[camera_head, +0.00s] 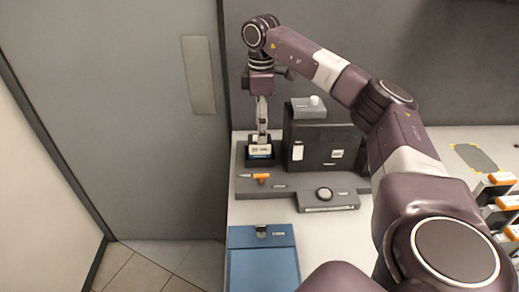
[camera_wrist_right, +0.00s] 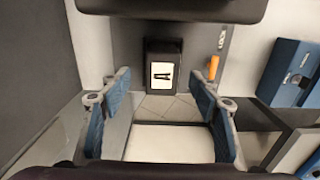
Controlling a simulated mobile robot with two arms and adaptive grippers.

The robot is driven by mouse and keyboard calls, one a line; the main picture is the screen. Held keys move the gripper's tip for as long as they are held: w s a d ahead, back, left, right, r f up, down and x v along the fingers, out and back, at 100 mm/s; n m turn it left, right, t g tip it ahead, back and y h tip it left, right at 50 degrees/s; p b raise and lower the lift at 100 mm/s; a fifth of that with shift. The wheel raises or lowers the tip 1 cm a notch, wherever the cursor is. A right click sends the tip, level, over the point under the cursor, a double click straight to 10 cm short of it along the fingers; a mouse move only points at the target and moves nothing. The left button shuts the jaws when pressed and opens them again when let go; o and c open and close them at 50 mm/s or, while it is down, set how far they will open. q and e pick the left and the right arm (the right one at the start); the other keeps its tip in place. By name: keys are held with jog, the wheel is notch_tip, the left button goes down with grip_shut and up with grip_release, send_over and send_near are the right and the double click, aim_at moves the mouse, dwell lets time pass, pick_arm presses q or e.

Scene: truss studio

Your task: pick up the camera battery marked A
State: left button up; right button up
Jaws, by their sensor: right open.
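The battery marked A (camera_wrist_right: 161,75) is a dark block with a white label bearing a black A, seen in the right wrist view just past my fingertips. In the head view, a dark block with a white label (camera_head: 260,152) stands at the far left of the grey board. My right gripper (camera_head: 262,137) points down right above it. In the wrist view my right gripper (camera_wrist_right: 160,85) is open, its blue-padded fingers apart on either side of the block's line. I see no contact, and the exact height gap is unclear. My left gripper is not in view.
A black case (camera_head: 320,145) stands close right of the block. A blue box (camera_head: 262,260) is at the front. Orange-topped items (camera_head: 500,178) stand at right.

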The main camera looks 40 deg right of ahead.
aim_at(260, 149)
jog(key=shift+s+a+f, duration=0.1)
jog(key=shift+a+f, duration=0.05)
jog(key=shift+f, duration=0.3)
notch_tip(260, 149, down, 4)
jog(key=shift+a+f+p, duration=0.1)
jog(key=shift+f+p, duration=0.15)
jog(key=shift+p, duration=0.4)
jog(key=shift+r, duration=0.1)
jog(key=shift+c, duration=0.3)
grip_shut()
